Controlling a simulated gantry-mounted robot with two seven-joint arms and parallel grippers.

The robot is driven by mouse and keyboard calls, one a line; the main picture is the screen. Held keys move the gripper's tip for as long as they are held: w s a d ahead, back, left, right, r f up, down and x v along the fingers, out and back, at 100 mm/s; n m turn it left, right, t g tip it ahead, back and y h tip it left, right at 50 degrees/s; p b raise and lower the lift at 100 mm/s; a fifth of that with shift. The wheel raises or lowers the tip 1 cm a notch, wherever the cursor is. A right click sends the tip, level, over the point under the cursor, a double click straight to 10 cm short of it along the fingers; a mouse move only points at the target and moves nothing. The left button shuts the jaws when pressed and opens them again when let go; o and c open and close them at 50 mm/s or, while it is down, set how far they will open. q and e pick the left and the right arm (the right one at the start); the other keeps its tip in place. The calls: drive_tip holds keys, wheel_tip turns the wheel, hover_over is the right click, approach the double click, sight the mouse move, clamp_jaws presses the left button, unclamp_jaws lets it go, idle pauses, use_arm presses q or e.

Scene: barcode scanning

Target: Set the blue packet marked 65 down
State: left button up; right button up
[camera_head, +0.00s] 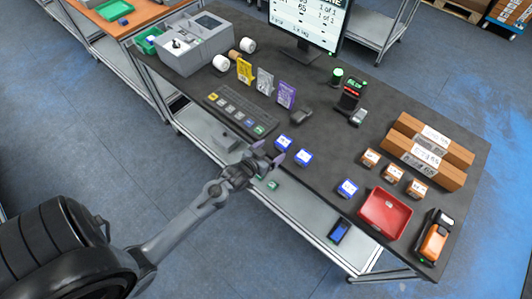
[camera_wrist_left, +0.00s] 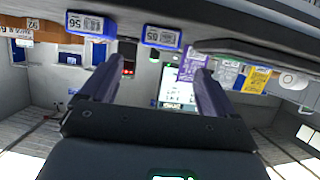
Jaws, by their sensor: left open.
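My left gripper (camera_head: 268,155) is open and empty at the table's front edge. Its two fingers also show in the wrist view (camera_wrist_left: 157,85), apart with nothing between them. Two blue packets stand on the table just beyond it: one nearer the fingers (camera_head: 283,143) and one to its right (camera_head: 304,157). A third blue packet (camera_head: 347,188) stands farther right. The upside-down wrist view shows a blue packet ahead of the fingers (camera_wrist_left: 162,37) and another beside it (camera_wrist_left: 85,23). The labels are too small to tell surely which is marked 65. My right gripper is not in view.
A red tray (camera_head: 385,213) and an orange-black device (camera_head: 434,238) stand at the right, near small brown boxes (camera_head: 393,173) and long cartons (camera_head: 427,153). A dark strip of keys (camera_head: 240,112) lies left of the packets. The grey table (camera_head: 325,125) has free room around them.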

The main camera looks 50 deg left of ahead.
use_arm(q)
drive_tip(key=s+d+r+m+g, duration=0.1)
drive_tip(key=s+d+r+g, duration=0.1)
drive_tip(key=s, duration=0.5)
drive_tip(key=s+d+r+m+g+h, duration=0.1)
drive_tip(key=s+d+r+g, duration=0.1)
drive_tip(key=s+d+g, duration=0.2)
drive_tip(key=s+d+r+m+g, duration=0.1)
drive_tip(key=s+d+r+g, duration=0.2)
drive_tip(key=s+d, duration=0.4)
drive_tip(key=s, duration=0.5)
drive_tip(key=shift+d+g+h, duration=0.2)
drive_tip(key=shift+g+h, duration=0.2)
